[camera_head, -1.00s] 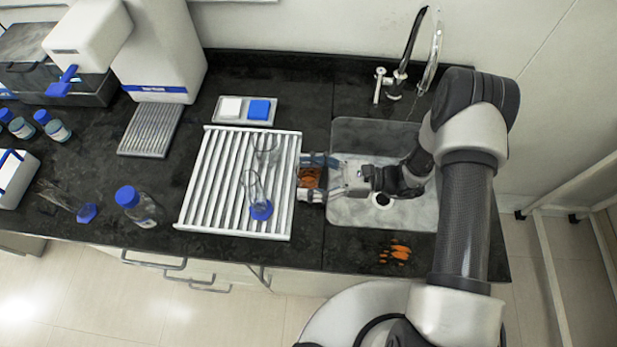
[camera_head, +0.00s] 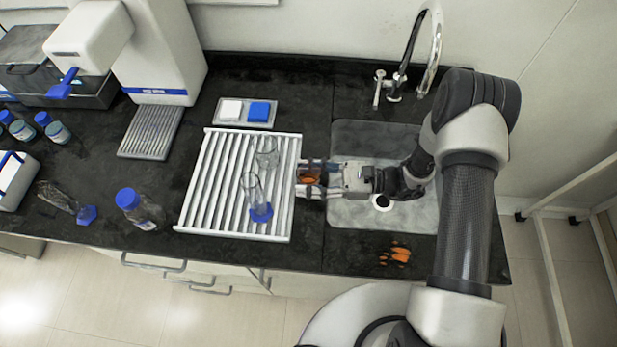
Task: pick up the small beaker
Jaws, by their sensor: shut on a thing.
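My gripper (camera_head: 309,178) is at the right edge of the white slatted rack, reaching in from the right. Its two fingers are shut on a small vessel with orange contents (camera_head: 311,174), which appears to be the small beaker. The fingers hide much of it, and I cannot tell whether it is lifted off the surface. A clear glass beaker (camera_head: 267,152) stands on the rack to the left of the gripper.
The white slatted rack (camera_head: 199,205) lies left of the sink (camera_head: 350,209), which has a tall tap (camera_head: 403,70). An orange patch (camera_head: 394,255) lies on the front counter.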

